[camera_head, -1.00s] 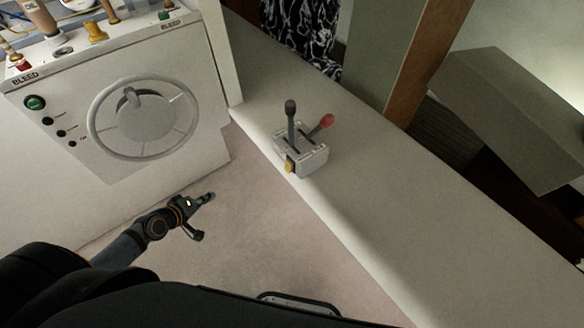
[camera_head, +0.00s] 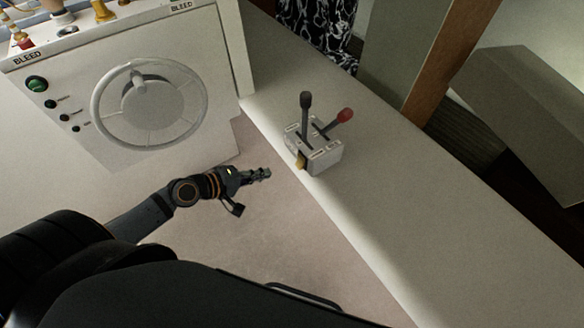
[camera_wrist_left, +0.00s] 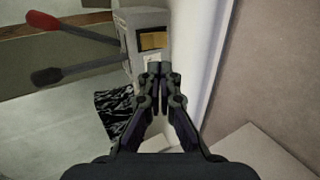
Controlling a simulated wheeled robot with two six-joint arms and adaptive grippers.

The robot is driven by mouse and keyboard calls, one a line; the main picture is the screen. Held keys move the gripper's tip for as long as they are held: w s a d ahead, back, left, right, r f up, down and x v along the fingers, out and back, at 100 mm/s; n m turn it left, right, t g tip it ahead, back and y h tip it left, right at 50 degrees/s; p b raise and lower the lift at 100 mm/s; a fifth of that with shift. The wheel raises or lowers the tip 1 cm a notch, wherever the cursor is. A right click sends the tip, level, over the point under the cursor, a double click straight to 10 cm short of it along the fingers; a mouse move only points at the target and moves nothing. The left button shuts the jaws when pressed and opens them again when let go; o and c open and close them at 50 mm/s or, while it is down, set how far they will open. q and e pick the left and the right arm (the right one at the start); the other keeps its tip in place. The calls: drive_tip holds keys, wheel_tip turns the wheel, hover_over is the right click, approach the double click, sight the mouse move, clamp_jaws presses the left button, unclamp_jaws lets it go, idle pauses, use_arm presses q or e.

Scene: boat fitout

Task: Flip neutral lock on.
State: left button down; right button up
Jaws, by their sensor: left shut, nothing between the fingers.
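The control box (camera_head: 322,158) is a grey block on the pale ledge, with a black-knobbed lever (camera_head: 306,112) and a red-knobbed lever (camera_head: 340,119). A small yellow piece (camera_head: 301,161), which may be the neutral lock, sits on its near left side. In the left wrist view the box (camera_wrist_left: 142,22) is at the top and its yellow piece (camera_wrist_left: 153,41) lies just beyond the fingertips. My left gripper (camera_head: 268,173) is shut and empty, left of the box and a little below it in the head view, apart from it. My right gripper is not in view.
A white panel (camera_head: 60,140) with a round wheel (camera_head: 149,104) stands at left. The pale ledge (camera_head: 375,215) runs down to the right, clear below the box. A brown post (camera_head: 450,60) and a large grey box (camera_head: 520,110) are behind it.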

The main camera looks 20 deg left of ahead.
sight(299, 166)
use_arm(q)
drive_tip(key=b+x, duration=0.1)
drive_tip(key=x, duration=0.9)
drive_tip(key=shift+w+d+f, duration=0.15)
drive_tip(key=shift+w, duration=0.05)
drive_tip(key=shift+w+d+f, duration=0.35)
drive_tip(key=shift+w, duration=0.05)
